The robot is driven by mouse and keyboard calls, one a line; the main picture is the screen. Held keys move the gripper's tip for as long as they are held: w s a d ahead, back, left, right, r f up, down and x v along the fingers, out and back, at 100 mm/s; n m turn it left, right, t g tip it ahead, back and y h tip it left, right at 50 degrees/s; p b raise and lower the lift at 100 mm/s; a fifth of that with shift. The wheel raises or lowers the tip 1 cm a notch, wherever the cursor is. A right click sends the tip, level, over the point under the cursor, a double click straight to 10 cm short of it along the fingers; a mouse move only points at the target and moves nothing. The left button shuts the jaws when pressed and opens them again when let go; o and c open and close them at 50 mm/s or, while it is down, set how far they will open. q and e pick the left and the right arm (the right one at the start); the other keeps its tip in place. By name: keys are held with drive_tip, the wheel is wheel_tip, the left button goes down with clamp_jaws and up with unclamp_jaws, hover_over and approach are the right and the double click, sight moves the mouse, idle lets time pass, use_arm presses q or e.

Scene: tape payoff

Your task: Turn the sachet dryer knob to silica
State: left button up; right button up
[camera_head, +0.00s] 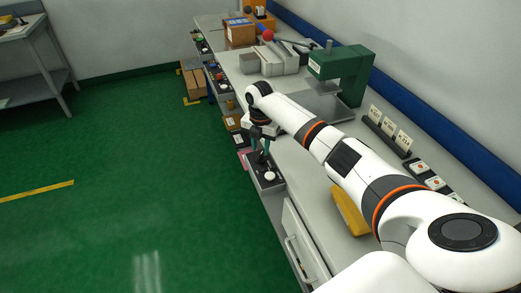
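My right gripper (259,157) hangs at the end of my white arm, pointing down over the front edge of the bench. Its two dark teal fingers look apart, with nothing seen between them. Just below it is a dark open tray or drawer (278,186) with a round white piece (269,176) in it. I cannot make out a sachet dryer or a knob marked silica for sure; they may be too small or hidden by my arm. My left gripper is not in view.
A green press-like machine (352,68), grey blocks (280,59) and a cardboard box (240,34) stand on the long bench. Label cards (397,139) and white switch plates (434,183) line the wall side. A yellow object (347,212) lies by my arm. The green floor (130,180) is clear.

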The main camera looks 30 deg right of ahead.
sight(260, 157)
drive_tip(key=shift+f, duration=1.45)
drive_tip(key=shift+c, duration=0.3)
clamp_jaws()
